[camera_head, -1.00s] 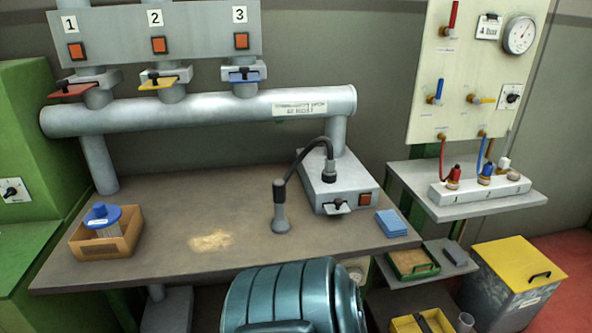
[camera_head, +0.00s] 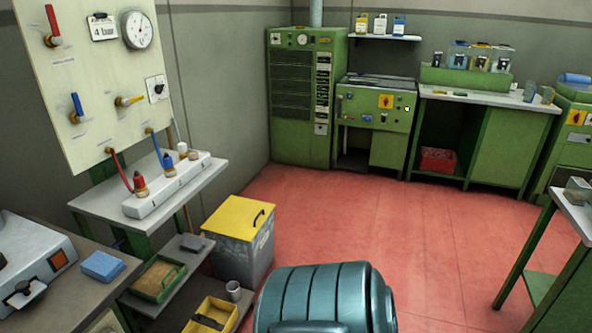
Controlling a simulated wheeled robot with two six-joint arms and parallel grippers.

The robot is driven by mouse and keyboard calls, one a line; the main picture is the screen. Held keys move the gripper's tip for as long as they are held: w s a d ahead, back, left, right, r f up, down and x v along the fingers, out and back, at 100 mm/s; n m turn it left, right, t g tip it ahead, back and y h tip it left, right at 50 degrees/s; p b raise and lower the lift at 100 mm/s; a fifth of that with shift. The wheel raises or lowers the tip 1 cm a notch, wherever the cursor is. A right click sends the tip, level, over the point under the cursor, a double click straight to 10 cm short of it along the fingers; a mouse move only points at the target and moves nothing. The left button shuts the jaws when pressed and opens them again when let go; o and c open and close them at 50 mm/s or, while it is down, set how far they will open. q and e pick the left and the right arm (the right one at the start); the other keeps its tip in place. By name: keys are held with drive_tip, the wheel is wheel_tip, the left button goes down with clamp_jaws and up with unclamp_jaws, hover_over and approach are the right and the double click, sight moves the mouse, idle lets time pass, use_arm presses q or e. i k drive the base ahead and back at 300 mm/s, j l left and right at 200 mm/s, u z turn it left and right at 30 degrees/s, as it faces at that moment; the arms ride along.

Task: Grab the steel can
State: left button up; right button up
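A small grey can-like cup (camera_head: 233,291) stands upright at the lower left, beside a yellow tray (camera_head: 211,318) and in front of the yellow-lidded grey bin. Two small greyish containers, one (camera_head: 529,92) and another (camera_head: 547,95), stand at the right end of the far white-topped bench. They are too small for me to tell whether either is a steel can. Neither of my grippers is in view.
The yellow-lidded bin (camera_head: 241,246) stands on the red floor (camera_head: 370,225), which is widely clear ahead. Green cabinets (camera_head: 303,98) and a bench (camera_head: 480,98) line the back. A green-legged table (camera_head: 574,217) stands at right, the valve panel's shelf (camera_head: 90,205) at left.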

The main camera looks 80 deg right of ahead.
sight(232, 287)
drive_tip(key=z, duration=2)
drive_tip(key=i+l+u, duration=0.1)
drive_tip(key=i+l, duration=0.3)
drive_tip(key=i+l+u, duration=0.15)
drive_tip(key=i+l, duration=0.25)
drive_tip(key=l, duration=0.25)
